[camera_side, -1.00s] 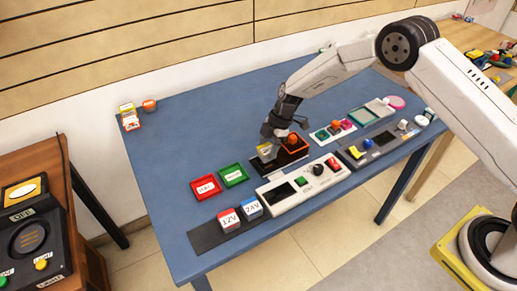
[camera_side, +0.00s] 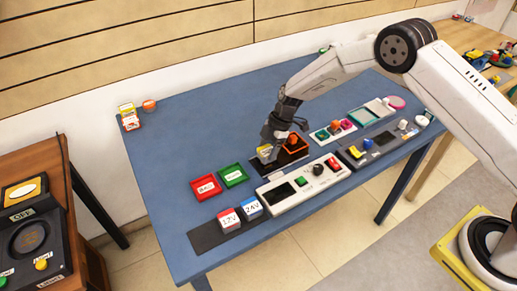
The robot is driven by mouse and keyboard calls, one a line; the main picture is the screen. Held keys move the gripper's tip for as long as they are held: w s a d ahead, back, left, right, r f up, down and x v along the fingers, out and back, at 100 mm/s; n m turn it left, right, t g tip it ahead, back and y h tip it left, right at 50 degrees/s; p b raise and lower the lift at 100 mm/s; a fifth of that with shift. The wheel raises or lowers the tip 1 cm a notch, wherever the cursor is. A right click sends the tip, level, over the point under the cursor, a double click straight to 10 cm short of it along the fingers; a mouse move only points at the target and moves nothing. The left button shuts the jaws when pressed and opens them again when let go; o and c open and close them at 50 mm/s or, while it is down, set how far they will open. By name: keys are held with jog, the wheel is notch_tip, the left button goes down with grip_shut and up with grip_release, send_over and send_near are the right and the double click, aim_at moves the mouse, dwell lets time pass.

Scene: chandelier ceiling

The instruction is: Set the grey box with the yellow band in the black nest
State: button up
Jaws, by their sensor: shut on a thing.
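My gripper (camera_side: 268,146) is over the middle of the blue table, pointing down, shut on the small grey box with the yellow band (camera_side: 264,153). My fingers partly cover the box. The box is at the left part of a black tray (camera_side: 262,170), low over it or in it; I cannot tell whether it touches the bottom. An orange-rimmed tray (camera_side: 295,143) sits on the right part of the same black base, close beside my gripper.
Red (camera_side: 205,188) and green (camera_side: 233,175) trays lie to the left. A white panel with knobs (camera_side: 303,185) lies in front. Red and blue boxes marked 12V (camera_side: 229,220) and 24V (camera_side: 252,207) stand front left. The table's back left is mostly clear.

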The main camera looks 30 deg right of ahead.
jog(key=shift+f, duration=1.1)
dwell(2.1)
jog(key=o, duration=1.3)
jog(key=shift+c, duration=0.2)
jog(key=shift+r, duration=0.15)
jog(key=shift+r, duration=3.6)
